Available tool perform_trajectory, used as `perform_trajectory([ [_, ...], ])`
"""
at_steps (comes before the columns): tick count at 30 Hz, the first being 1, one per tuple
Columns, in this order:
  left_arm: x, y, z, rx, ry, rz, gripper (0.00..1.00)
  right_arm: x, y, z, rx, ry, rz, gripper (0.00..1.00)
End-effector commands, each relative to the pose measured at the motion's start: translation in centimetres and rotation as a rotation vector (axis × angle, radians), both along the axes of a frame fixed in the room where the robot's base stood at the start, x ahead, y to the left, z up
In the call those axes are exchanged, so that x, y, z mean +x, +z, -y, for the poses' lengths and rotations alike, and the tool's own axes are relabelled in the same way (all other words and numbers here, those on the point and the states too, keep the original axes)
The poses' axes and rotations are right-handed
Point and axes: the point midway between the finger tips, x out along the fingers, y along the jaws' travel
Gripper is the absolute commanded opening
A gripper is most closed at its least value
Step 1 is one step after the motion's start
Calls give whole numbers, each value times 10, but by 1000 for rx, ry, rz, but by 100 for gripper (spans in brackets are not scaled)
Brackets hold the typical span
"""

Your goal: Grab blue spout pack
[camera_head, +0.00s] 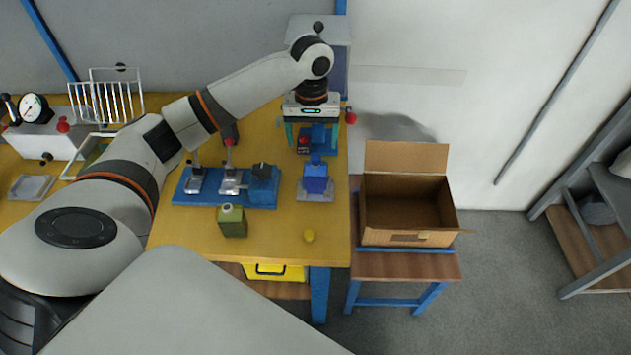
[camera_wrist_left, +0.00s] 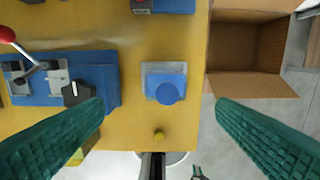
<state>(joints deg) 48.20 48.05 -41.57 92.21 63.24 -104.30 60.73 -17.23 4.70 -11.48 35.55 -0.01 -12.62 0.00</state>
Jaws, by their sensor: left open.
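The blue spout pack (camera_head: 315,182) stands on a small grey plate (camera_head: 306,197) near the right side of the yellow table. In the left wrist view the pack (camera_wrist_left: 168,90) is seen from above, with its round blue spout uppermost. My left gripper (camera_head: 311,140) is open and empty, pointing down above the table, behind the pack in the head view. In the left wrist view its green fingers are spread wide to the left and right, with the pack between them in the picture and not touched. My right gripper is not clearly seen.
An open cardboard box (camera_head: 410,238) stands on a low stand right of the table. A blue fixture (camera_head: 225,200) with clamps lies left of the pack. A green container (camera_head: 232,222) and a small yellow object (camera_head: 309,236) are nearer the front edge.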

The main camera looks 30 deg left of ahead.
Motion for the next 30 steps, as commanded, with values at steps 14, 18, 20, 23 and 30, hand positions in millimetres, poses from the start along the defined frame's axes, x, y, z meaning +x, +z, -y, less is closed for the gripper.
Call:
perform_trajectory([
  [14,0,-64,1,-1,-1,0,80,0,9,0,0,-1,0,36],
  [18,1,-77,4,0,-1,-2,80,0,14,-1,1,-2,0,36],
  [20,2,-86,6,-1,-1,-3,80,0,17,-2,2,-2,0,36],
  [23,3,-102,7,-1,0,-3,80,0,19,-2,3,-2,-1,36],
  [30,3,-116,7,0,-2,2,80,0,20,-3,3,-2,0,36],
])
